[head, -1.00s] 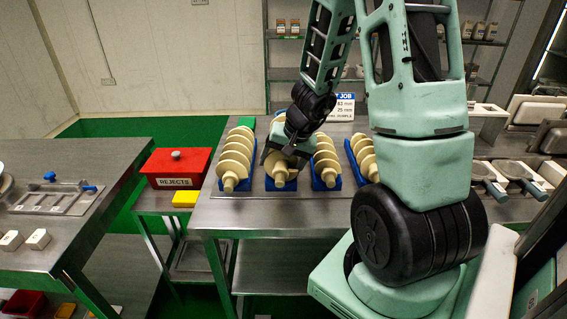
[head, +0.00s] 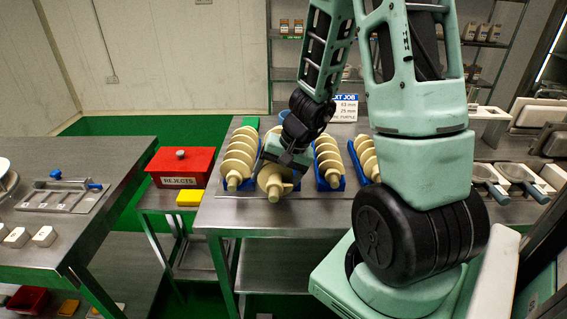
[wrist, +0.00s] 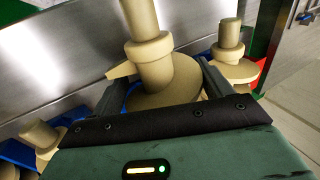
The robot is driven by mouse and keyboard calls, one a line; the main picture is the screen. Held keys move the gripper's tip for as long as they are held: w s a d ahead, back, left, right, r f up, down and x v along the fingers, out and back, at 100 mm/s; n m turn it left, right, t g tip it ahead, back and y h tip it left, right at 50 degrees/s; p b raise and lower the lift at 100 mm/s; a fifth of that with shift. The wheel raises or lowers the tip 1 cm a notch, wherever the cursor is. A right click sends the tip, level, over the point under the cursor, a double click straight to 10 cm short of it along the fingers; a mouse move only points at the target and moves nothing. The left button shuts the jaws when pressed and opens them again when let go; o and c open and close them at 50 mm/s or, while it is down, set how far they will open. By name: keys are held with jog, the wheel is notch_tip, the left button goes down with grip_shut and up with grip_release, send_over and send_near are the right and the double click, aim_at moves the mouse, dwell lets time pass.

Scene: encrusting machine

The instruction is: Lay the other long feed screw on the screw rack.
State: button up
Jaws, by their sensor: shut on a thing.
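My gripper (head: 284,162) is shut on a cream feed screw (head: 272,182), second from the left in the row on the steel table. In the wrist view the held screw (wrist: 152,62) stands between my two fingers (wrist: 162,88), its shaft pointing away from my palm. Its blue cradle (head: 297,186) shows partly beside it; I cannot tell whether the screw still touches it. Another cream screw (head: 237,160) lies in a blue cradle to the left. Two more screws (head: 328,160) (head: 367,158) lie in blue cradles to the right. I cannot tell which support is the screw rack.
A red rejects bin (head: 180,167) and a yellow block (head: 188,197) stand on a lower side table at the left. A job sign (head: 345,106) stands behind the screws. Neighbouring screws are close on both sides. The table's front strip (head: 300,215) is clear.

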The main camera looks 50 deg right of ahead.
jog(key=shift+w+d+r+p, duration=0.1)
jog(key=shift+d+r+p, duration=0.2)
jog(key=shift+r+p, duration=0.45)
jog(key=shift+d+r+p, duration=0.25)
jog(key=shift+r+p, duration=0.15)
jog(key=shift+r, duration=0.55)
jog(key=shift+d+p, duration=0.1)
jog(key=shift+p, duration=0.2)
jog(key=shift+d, duration=0.1)
jog(key=shift+w+d, duration=0.25)
jog(key=shift+d, duration=0.45)
jog(key=shift+w+d, duration=0.1)
jog(key=shift+d, duration=0.25)
jog(key=shift+w+d, duration=0.15)
jog(key=shift+d, duration=0.5)
jog(key=shift+d, duration=0.1)
jog(key=shift+r+p, duration=0.1)
jog(key=shift+p, duration=0.2)
